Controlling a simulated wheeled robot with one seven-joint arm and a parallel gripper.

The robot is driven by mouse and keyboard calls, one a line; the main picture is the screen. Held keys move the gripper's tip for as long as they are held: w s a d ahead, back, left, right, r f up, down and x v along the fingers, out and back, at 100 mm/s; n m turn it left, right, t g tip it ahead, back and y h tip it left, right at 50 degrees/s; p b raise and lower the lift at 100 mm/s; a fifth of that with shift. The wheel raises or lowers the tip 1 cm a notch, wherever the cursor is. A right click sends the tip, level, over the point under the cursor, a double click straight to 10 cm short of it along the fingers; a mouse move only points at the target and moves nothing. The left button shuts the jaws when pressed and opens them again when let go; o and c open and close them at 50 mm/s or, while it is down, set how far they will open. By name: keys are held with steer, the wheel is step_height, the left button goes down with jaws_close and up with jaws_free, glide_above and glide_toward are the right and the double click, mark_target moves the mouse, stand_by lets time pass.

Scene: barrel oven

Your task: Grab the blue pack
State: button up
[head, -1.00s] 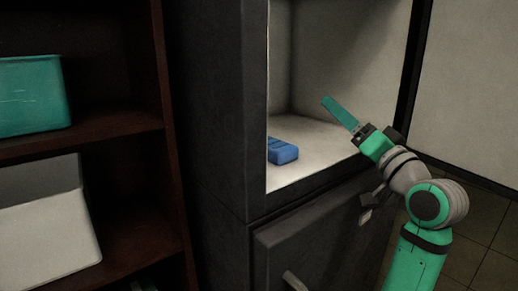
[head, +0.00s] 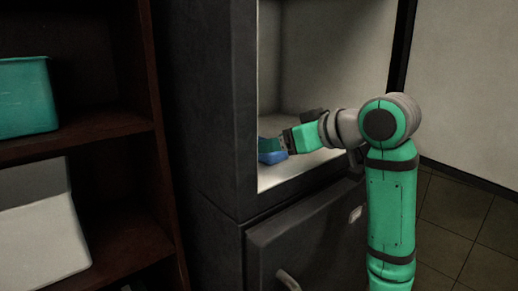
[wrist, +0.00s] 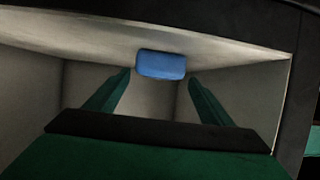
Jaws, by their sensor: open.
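The blue pack (head: 273,157) lies on the pale floor of the open compartment, near its left front edge in the head view. In the wrist view the blue pack (wrist: 161,64) shows ahead, between and just beyond the fingertips. My gripper (head: 268,145) reaches into the compartment from the right, and its fingers overlap the top of the pack in the head view. In the wrist view my gripper (wrist: 158,78) has its two green fingers spread apart with nothing between them. I cannot tell whether a finger touches the pack.
The dark cabinet frame (head: 215,100) stands close to the left of the opening. A lower door (head: 310,235) with a handle is below it. A shelf on the left holds a teal bin (head: 25,98) and a white bin (head: 38,225). The compartment floor right of the pack is free.

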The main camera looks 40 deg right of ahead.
steer(key=shift+d+x, duration=0.2)
steer(key=shift+x, duration=2.55)
steer(key=c, duration=1.4)
